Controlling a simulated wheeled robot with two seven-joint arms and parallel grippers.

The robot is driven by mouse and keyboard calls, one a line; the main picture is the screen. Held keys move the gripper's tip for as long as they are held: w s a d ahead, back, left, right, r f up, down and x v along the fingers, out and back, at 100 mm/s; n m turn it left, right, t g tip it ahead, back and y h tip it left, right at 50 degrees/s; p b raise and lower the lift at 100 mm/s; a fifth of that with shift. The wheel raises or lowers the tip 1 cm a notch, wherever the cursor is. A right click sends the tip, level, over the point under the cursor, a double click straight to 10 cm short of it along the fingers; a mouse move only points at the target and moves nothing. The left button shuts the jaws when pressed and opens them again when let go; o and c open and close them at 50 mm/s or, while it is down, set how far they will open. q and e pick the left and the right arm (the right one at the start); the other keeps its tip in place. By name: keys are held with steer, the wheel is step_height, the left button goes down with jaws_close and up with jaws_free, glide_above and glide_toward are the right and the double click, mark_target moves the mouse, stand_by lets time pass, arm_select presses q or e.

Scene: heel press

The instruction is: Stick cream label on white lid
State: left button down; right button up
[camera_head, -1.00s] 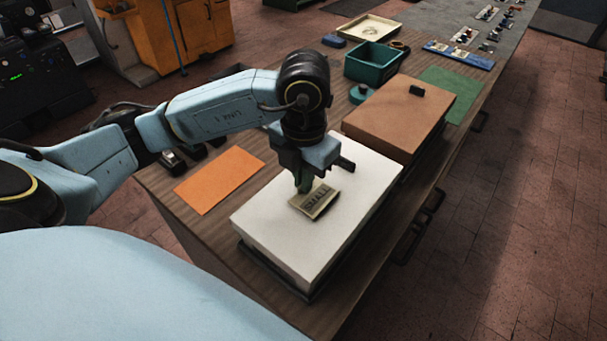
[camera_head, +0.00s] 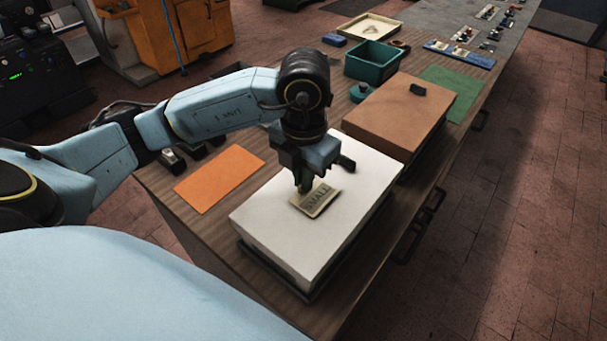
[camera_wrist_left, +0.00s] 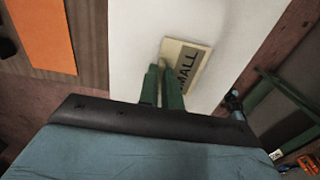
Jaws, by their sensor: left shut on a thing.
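The cream label (camera_head: 317,200), printed "SMALL", is at the top of the white lid (camera_head: 290,240) of a box on the workbench. My left gripper (camera_head: 304,187) points down over the lid with its fingertips at the label's edge. In the left wrist view the two green fingers (camera_wrist_left: 162,92) are close together at the near edge of the label (camera_wrist_left: 184,66), above the white lid (camera_wrist_left: 130,50). The gripper is shut on the label. I cannot tell whether the label lies fully flat on the lid. My right gripper does not show.
An orange sheet (camera_head: 220,179) lies left of the white box. A brown box (camera_head: 395,115) with a small dark block on it stands behind. A teal bin (camera_head: 372,62), a green mat (camera_head: 450,90) and a cream tray (camera_head: 368,28) are farther back.

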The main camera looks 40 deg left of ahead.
arm_select(q)
steer(key=shift+f+b, duration=0.45)
steer(key=shift+b, duration=0.05)
stand_by(1.2)
steer(key=c, duration=1)
jaws_free()
steer(key=shift+r, duration=0.1)
steer(key=shift+c, duration=0.2)
steer(key=shift+r+p, duration=2.45)
steer(key=shift+r, duration=1.1)
